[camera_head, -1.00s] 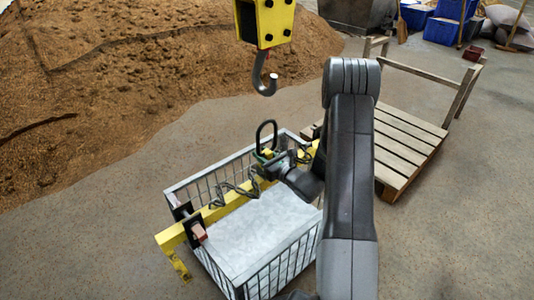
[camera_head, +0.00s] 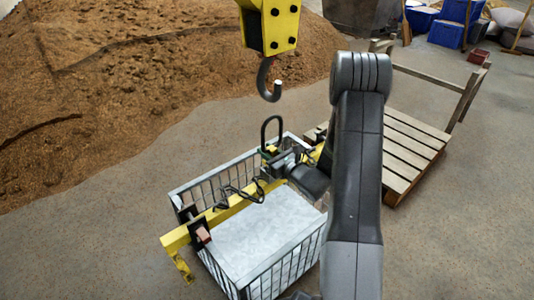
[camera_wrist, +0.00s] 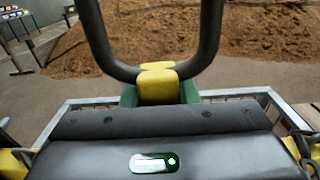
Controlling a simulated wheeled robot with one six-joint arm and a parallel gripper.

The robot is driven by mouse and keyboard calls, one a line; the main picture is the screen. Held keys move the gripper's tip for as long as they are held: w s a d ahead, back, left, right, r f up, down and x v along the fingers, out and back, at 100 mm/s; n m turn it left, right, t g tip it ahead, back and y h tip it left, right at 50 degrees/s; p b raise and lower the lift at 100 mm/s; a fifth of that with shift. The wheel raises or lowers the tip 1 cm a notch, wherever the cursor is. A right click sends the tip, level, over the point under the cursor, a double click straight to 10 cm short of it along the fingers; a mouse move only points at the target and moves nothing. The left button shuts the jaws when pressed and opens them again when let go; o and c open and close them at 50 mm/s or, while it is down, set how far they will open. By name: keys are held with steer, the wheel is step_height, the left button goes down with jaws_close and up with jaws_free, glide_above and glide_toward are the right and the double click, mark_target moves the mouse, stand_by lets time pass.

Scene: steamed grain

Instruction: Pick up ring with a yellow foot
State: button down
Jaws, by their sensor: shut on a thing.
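The ring (camera_head: 264,129) is a dark upright loop above the yellow beam (camera_head: 220,212) that lies across the metal cage. In the wrist view the ring (camera_wrist: 210,40) rises close in front of my gripper, and its yellow foot (camera_wrist: 158,88) sits at the bottom of the loop with green parts beside it. My gripper (camera_head: 270,156) is shut on the ring's lower part. In the wrist view my gripper body (camera_wrist: 160,140) fills the bottom, and the fingertips are hard to make out. Whether the foot touches the beam is hidden.
The metal cage (camera_head: 185,187) stands on the floor with a pale flat floor inside. A yellow crane block (camera_head: 270,25) with a grey hook (camera_head: 268,80) hangs above the ring. A wooden pallet cart (camera_head: 410,135) is at the right, a grain heap (camera_head: 130,90) at the left.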

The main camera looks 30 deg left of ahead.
steer(key=p+v, duration=0.3)
steer(key=v, duration=1.4)
steer(key=shift+s+d+r+p, duration=0.1)
steer(key=shift+r+p, duration=0.6)
steer(key=shift+r, duration=0.4)
steer(key=shift+d+r+p, duration=0.1)
steer(key=shift+r+p, duration=0.6)
steer(key=shift+r, duration=0.4)
